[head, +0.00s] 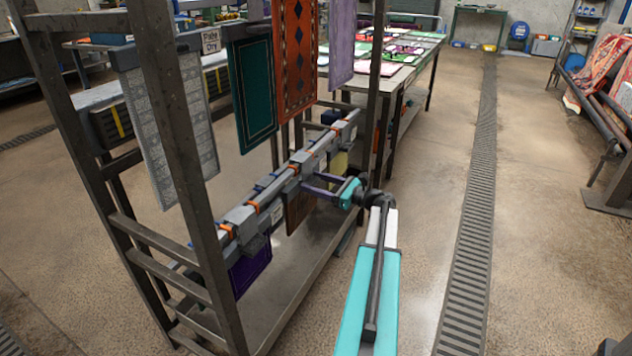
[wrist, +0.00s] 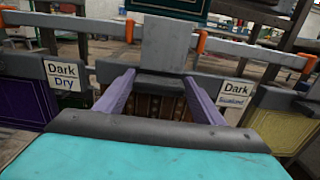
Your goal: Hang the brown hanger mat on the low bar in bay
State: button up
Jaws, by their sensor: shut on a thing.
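The brown mat (head: 300,208) hangs from a dark hanger at the low bar (head: 268,197), between two orange markers. In the wrist view the brown mat (wrist: 150,106) shows only as a narrow patterned strip below its dark hanger head (wrist: 160,84). A grey plate (wrist: 182,45) rises above that head, in front of the bar. I cannot tell whether the hanger rests on the bar. My gripper (head: 308,183) reaches in from the right, with purple fingers, shut on the hanger. In the wrist view the fingers (wrist: 160,92) stand on either side of it.
A purple mat (head: 250,268) and a yellow mat (head: 338,165) hang in neighbouring bays. A "Dark Dry" label (wrist: 64,76) is left of my gripper. Grey, green (head: 252,92), orange and lilac mats hang above. Rack uprights (head: 180,150) stand left.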

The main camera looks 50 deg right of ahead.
jog(key=shift+f, duration=0.15)
jog(key=o, duration=1.6)
jog(key=p+v, duration=0.2)
jog(key=v, duration=1.1)
jog(key=shift+s+f, duration=0.15)
jog(key=shift+s, duration=0.25)
